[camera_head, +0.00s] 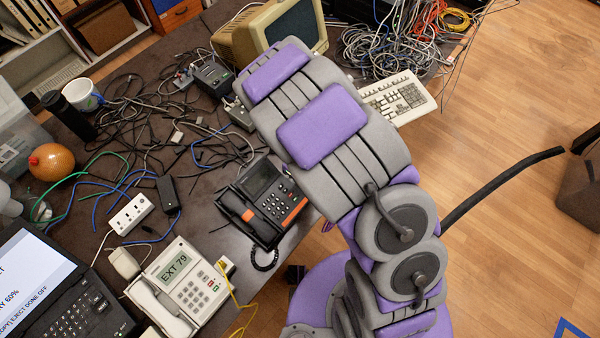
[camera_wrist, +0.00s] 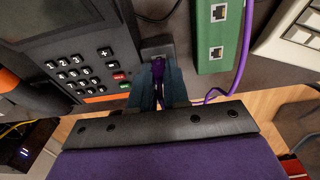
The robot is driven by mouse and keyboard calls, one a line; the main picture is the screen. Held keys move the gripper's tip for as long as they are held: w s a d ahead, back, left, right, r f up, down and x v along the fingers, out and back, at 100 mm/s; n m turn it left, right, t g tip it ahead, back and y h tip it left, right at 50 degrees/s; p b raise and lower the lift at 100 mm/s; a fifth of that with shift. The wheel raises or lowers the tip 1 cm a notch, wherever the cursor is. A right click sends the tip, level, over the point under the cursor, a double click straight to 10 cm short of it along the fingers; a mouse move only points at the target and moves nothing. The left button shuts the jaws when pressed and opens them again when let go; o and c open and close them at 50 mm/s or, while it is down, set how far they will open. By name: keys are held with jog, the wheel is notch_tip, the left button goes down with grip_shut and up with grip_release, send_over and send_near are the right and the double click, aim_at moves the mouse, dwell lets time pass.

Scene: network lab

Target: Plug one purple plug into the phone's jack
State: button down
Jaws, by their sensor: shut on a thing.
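The black phone (camera_head: 258,186) with an orange strip lies on the dark table in the head view. In the wrist view its keypad side (camera_wrist: 70,62) fills the left, and a small grey jack block (camera_wrist: 157,46) shows at its right edge. My gripper (camera_wrist: 158,80) is shut on a purple plug (camera_wrist: 158,68), right in front of that block. I cannot tell whether the plug's tip is inside the jack. A purple cable (camera_wrist: 241,50) runs past on the right and down behind my gripper. My arm hides the gripper in the head view.
A green box (camera_wrist: 219,36) with ports stands close to the right of my gripper. A keyboard (camera_head: 398,98), a cream monitor (camera_head: 240,40) and a cable tangle lie farther back. A white phone (camera_head: 180,285) labelled EXT 79 stands nearer. Open wooden floor lies to the right.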

jog(key=shift+f, duration=0.15)
jog(key=c, duration=1)
grip_release()
jog(key=shift+c, duration=0.2)
notch_tip(320, 180, up, 17)
jog(key=p, duration=0.5)
